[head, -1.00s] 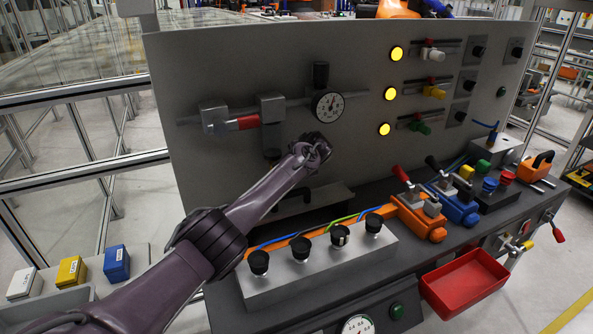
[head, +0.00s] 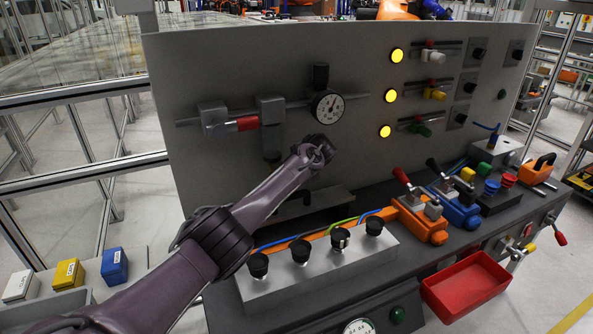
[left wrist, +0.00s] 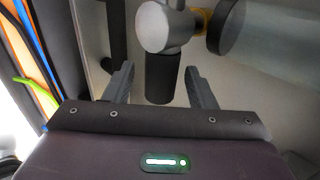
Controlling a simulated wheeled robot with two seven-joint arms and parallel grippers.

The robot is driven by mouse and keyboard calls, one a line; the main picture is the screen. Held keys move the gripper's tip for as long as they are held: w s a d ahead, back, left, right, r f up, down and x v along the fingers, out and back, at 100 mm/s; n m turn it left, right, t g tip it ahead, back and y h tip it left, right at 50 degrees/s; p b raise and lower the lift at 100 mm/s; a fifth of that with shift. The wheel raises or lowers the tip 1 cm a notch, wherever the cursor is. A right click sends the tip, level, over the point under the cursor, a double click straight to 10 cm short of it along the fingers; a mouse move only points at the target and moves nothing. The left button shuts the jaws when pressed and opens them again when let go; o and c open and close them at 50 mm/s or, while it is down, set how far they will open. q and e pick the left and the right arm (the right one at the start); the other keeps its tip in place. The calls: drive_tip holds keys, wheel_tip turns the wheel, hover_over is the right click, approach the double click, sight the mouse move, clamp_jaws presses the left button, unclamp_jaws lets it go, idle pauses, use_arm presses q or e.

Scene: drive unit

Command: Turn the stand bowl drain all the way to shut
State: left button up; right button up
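The stand's bowl (head: 271,143) hangs under a grey block on the panel, its lower end hidden by my left arm. In the left wrist view a clear cylinder with a dark end cap, probably the bowl (left wrist: 265,28), lies at top right. A yellow ring joins it to a rounded grey drain body (left wrist: 166,27) with a black handle (left wrist: 160,77). My left gripper (left wrist: 160,88) is open, one finger on each side of the handle, with visible gaps. In the head view my left gripper (head: 318,150) is in front of the panel, its fingers unclear. My right gripper is not in view.
A round gauge (head: 328,107) is on the panel just above my left gripper. Below are a block with several black knobs (head: 300,249), orange and blue clamps, and a red tray (head: 465,288). Hoses show at the left of the wrist view.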

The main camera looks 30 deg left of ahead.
use_arm(q)
drive_tip(key=shift+r, duration=0.1)
drive_tip(key=v, duration=0.7)
drive_tip(key=shift+s+d+r+b, duration=0.2)
drive_tip(key=shift+d+b, duration=0.05)
drive_tip(key=shift+b, duration=0.2)
